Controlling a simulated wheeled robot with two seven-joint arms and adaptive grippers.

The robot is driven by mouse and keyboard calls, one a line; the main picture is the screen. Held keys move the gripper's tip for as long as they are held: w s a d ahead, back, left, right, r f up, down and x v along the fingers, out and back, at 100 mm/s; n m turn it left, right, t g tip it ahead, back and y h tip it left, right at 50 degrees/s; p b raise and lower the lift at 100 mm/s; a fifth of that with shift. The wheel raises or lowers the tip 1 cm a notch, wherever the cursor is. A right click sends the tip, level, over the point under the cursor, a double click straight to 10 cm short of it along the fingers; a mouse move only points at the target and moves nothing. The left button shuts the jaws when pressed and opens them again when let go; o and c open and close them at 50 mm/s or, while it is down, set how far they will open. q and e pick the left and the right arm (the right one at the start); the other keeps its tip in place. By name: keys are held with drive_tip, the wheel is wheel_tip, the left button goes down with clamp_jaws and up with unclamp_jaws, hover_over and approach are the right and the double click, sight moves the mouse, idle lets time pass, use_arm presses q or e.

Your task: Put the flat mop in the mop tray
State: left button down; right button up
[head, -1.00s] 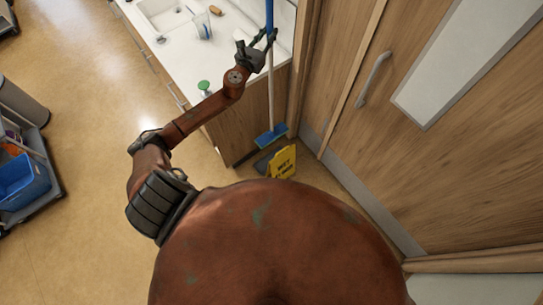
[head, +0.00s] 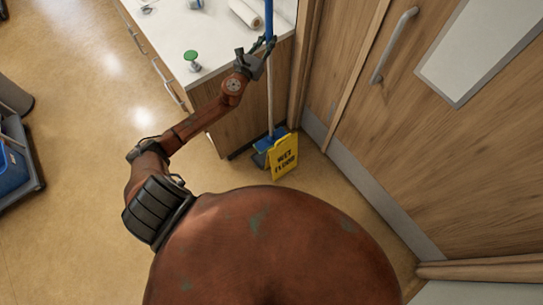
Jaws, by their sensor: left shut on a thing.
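The flat mop (head: 270,95) stands nearly upright at the end of the counter, with a blue upper handle, a pale lower pole and a blue head (head: 265,144) low near the floor. My left gripper (head: 262,50) is shut on the handle near the top of the picture. The mop head is partly hidden behind the yellow sign; I cannot tell whether it touches the floor. A dark grey flat piece (head: 259,159) shows beside the head; I cannot tell what it is. I cannot make out the mop tray for certain. My right gripper is not in view.
A yellow wet floor sign (head: 285,158) stands close to the mop. The counter (head: 215,45) holds a green-topped item (head: 192,60) and a paper roll (head: 245,14). A wooden door (head: 440,140) is at right. A trolley (head: 24,165) is at far left; floor between is clear.

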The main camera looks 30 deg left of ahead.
use_arm(q)
drive_tip(key=b, duration=0.5)
hover_over(269, 73)
wheel_tip(269, 73, down, 8)
drive_tip(key=f+b, duration=0.3)
drive_tip(key=f, duration=0.2)
drive_tip(key=f+b, duration=0.4)
drive_tip(key=f, duration=0.1)
drive_tip(key=shift+s+a+f, duration=0.1)
drive_tip(key=shift+s, duration=0.1)
drive_tip(key=c, duration=2.2)
unclamp_jaws()
drive_tip(key=shift+f, duration=0.1)
drive_tip(key=o, duration=0.5)
drive_tip(key=shift+c, duration=0.2)
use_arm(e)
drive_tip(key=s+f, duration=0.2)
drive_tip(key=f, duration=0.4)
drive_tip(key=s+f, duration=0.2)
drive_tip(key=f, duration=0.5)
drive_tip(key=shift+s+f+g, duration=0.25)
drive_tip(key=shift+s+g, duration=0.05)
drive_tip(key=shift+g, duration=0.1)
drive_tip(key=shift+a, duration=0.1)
use_arm(q)
drive_tip(key=s, duration=1.2)
drive_tip(key=shift+d, duration=0.45)
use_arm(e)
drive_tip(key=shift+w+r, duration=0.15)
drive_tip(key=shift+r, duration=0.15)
